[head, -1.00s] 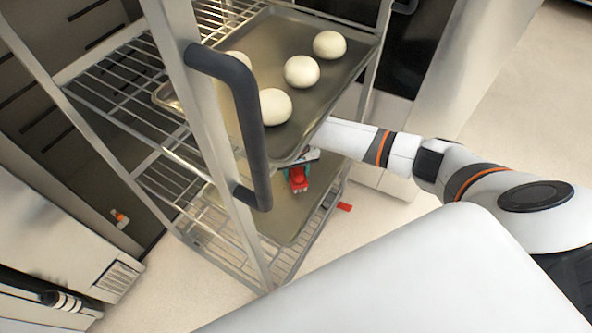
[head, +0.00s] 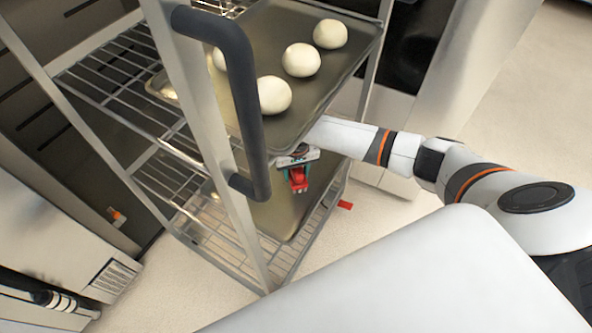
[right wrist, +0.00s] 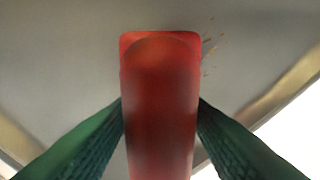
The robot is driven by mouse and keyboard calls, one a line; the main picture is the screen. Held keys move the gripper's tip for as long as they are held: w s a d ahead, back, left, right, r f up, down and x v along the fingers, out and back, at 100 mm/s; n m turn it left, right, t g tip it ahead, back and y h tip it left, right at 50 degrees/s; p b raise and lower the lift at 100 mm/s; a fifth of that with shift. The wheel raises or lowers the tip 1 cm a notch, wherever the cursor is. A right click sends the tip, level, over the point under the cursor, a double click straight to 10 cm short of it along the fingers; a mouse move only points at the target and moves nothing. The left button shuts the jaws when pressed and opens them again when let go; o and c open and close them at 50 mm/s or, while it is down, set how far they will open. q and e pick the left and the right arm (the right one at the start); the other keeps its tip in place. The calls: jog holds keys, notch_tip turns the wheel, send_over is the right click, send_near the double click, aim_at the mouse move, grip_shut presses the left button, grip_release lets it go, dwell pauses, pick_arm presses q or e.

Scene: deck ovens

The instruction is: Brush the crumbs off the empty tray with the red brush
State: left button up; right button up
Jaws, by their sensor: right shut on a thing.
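My right gripper (head: 296,168) reaches in under the upper tray and is shut on the red brush (head: 298,183). In the right wrist view the red brush (right wrist: 160,100) stands between the two green fingers, over a grey metal surface. Small brown crumbs (right wrist: 209,45) lie on that surface, just right of the brush's far end. The empty tray (head: 276,212) is on the lower shelf, partly hidden by the upper tray, the rack post and my gripper. I cannot tell whether the brush touches the tray. My left gripper does not show.
The upper tray (head: 340,82) with several white dough balls (head: 301,60) sits close above my right gripper. A rack post (head: 205,120) and a dark handle (head: 245,100) stand to the left. A small red piece (head: 345,205) sticks out beside the rack. Open floor lies right.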

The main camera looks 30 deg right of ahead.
jog(key=shift+f+b, duration=0.3)
jog(key=shift+f, duration=0.65)
